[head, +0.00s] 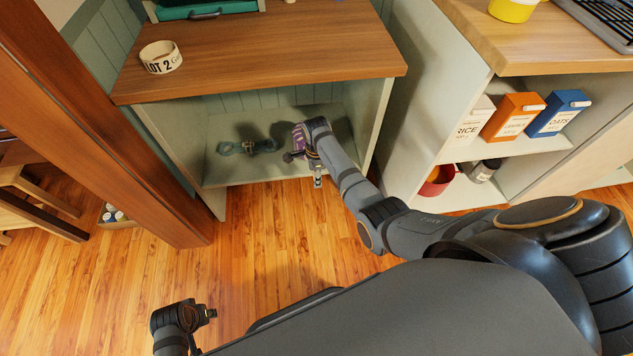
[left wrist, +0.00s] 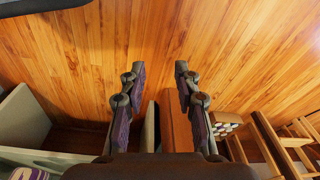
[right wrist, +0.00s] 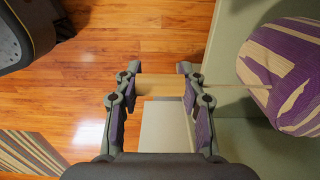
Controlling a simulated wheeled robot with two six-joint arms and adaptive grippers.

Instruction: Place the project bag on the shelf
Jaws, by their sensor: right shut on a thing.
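The project bag, purple with cream bands (right wrist: 283,75), lies at the right of the right wrist view, against the green inside of the cabinet. In the head view part of it (head: 299,138) shows beside my right gripper, which hides the rest. My right gripper (right wrist: 160,76) is shut on a tan, strap-like part joined to the bag. The shelf (head: 228,170) is the pale green lower board of the cabinet, under its wooden top. Whether the bag touches this board cannot be told. My left gripper (left wrist: 160,72) is open and empty, low over the wooden floor.
A teal and dark object (head: 245,147) lies on the shelf left of the bag. A cream round band (head: 160,57) sits on the cabinet top. A brown post (head: 110,110) stands at left. Right shelves hold cartons (head: 512,115) and a red pot (head: 437,180). The front floor is clear.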

